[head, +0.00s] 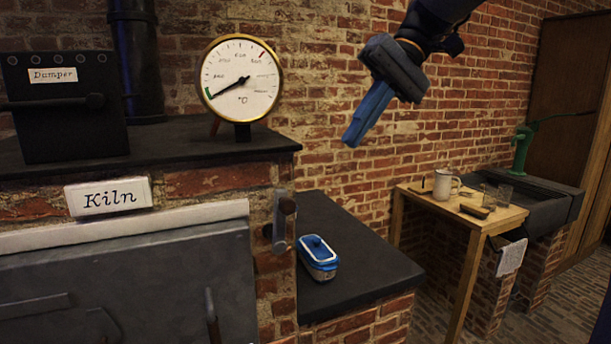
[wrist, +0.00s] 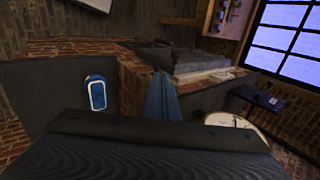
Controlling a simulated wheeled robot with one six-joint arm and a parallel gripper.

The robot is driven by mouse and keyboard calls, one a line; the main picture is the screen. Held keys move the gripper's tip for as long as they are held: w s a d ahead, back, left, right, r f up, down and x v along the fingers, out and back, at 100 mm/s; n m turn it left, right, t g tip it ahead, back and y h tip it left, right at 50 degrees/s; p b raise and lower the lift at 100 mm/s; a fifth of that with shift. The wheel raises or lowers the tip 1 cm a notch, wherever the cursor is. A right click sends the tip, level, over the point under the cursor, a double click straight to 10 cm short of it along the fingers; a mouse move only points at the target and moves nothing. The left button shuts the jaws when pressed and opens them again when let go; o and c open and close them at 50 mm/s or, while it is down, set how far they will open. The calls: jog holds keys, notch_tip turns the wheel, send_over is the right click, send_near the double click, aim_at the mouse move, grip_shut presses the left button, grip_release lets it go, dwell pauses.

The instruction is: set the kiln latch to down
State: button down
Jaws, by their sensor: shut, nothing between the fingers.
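In the wrist view the blue fingers (wrist: 165,98) show together. I cannot make out the latch clearly there. The kiln door (head: 130,285) is grey, under a "Kiln" sign (head: 108,197).
A round temperature gauge (head: 241,80) and a black damper box (head: 65,105) stand on the kiln top. A blue and white lidded dish (head: 318,257) sits on the dark ledge (head: 360,262) right of the latch. A wooden table (head: 460,217) with a mug (head: 444,184) stands further right.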

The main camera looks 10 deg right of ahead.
jog(key=s+a+f+p, duration=0.3)
jog(key=a+f, duration=0.4)
jog(key=a, duration=0.2)
jog(key=shift+a+f, duration=0.3)
jog(key=shift+w+r+p, duration=0.1)
jog(key=shift+p, duration=0.2)
